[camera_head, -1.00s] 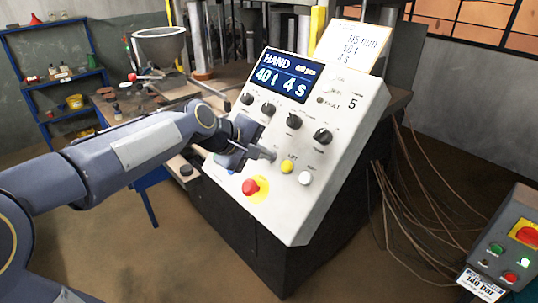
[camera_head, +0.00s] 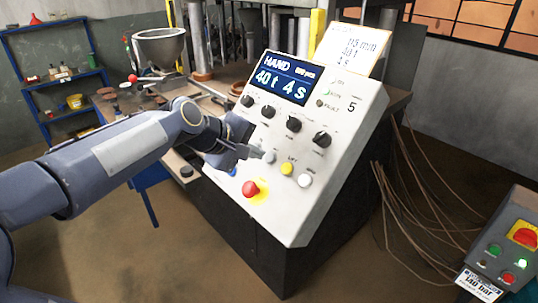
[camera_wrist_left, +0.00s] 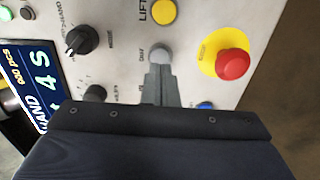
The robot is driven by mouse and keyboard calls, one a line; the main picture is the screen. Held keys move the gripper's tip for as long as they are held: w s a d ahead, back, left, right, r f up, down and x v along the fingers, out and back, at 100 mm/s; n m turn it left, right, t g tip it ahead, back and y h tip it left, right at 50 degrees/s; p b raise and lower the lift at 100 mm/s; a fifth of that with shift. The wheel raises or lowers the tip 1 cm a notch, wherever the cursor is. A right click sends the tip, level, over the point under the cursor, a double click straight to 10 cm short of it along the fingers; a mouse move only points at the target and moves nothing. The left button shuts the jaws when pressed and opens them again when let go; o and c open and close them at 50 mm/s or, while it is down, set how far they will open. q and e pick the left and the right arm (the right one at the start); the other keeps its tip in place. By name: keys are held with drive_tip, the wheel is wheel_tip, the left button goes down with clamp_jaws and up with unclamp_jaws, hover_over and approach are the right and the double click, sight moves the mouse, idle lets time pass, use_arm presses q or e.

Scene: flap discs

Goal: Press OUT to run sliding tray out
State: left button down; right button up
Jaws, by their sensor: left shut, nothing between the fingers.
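The sloped control panel (camera_head: 300,200) has a blue display reading HAND, 40 t and 4 s. A grey button (camera_head: 269,157) sits left of the yellow LIFT button (camera_head: 287,168). My left gripper (camera_head: 257,152) is shut and empty, its tips close beside the grey button. In the left wrist view the shut fingertips (camera_wrist_left: 160,72) point at the grey button (camera_wrist_left: 161,54) and overlap its lower edge; I cannot tell whether they touch it. The small label beside it is too blurred to read surely. I cannot clearly make out the sliding tray. My right gripper is not in view.
A red emergency button (camera_head: 250,188) on yellow and a white button (camera_head: 305,180) are close by on the panel. Black knobs (camera_head: 293,125) line the panel above. A blue button (camera_wrist_left: 205,105) is partly hidden by the gripper. A second control box (camera_head: 505,250) stands at right.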

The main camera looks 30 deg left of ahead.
use_arm(q)
drive_tip(key=shift+p+v, duration=0.75)
drive_tip(key=shift+v, duration=1.7)
drive_tip(key=shift+f, duration=0.1)
drive_tip(key=s+d+f+m+g, duration=0.1)
drive_tip(key=s+d+f+m, duration=0.3)
drive_tip(key=s, duration=0.6)
drive_tip(key=s+d+f+m+g, duration=0.2)
drive_tip(key=s+d+f+m, duration=0.2)
drive_tip(key=s+f+m, duration=0.3)
wheel_tip(320, 180, down, 4)
drive_tip(key=s, duration=0.3)
drive_tip(key=shift+m+g, duration=0.3)
drive_tip(key=shift+m, duration=0.1)
drive_tip(key=shift+d+r, duration=0.1)
